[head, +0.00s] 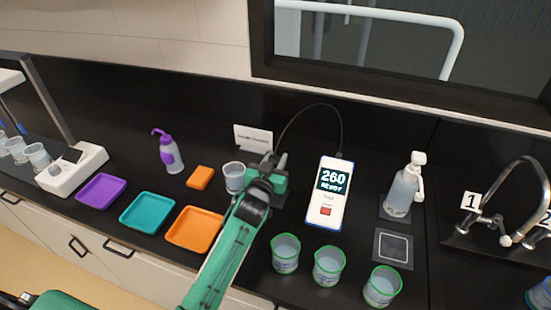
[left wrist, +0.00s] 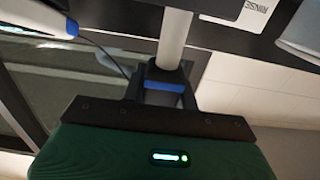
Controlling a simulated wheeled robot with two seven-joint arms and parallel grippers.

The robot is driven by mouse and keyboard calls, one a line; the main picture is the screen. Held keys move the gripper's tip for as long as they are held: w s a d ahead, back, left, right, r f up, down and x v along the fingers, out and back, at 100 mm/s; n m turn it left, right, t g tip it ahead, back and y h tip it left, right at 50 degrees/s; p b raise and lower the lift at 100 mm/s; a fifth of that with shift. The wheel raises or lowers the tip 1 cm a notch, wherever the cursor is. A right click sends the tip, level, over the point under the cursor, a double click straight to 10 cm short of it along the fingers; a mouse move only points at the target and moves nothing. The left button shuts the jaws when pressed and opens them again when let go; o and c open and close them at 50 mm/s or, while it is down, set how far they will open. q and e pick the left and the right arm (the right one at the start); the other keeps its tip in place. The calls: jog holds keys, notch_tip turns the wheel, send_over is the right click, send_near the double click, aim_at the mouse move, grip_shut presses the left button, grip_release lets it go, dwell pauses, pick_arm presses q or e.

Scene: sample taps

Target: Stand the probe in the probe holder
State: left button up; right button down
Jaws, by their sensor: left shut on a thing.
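My left gripper (head: 277,163) is shut on the probe, above the counter between a clear cup and the meter. I cannot make out the probe holder clearly; the arm covers part of that area. My right gripper is not in view.
A clear cup (head: 234,178) and a white sign (head: 253,138) stand close by the gripper. Several green-rimmed beakers (head: 329,266) line the front edge. An orange tray (head: 194,229) lies left of the arm. A wash bottle (head: 404,187) stands right of the meter.

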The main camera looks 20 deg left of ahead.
pick_arm(q)
jog(key=shift+f, duration=0.2)
jog(key=o, duration=1.6)
jog(key=shift+s, duration=0.1)
jog(key=shift+s+r+p, duration=0.25)
jog(key=shift+s+p, duration=0.35)
jog(key=shift+s, duration=0.35)
jog(key=s, duration=0.1)
jog(key=s+p, duration=0.1)
jog(key=s, duration=0.2)
jog(key=shift+a+r+p, duration=0.1)
jog(key=shift+r+p, duration=0.15)
jog(key=shift+p, duration=0.1)
jog(key=shift+f, duration=0.1)
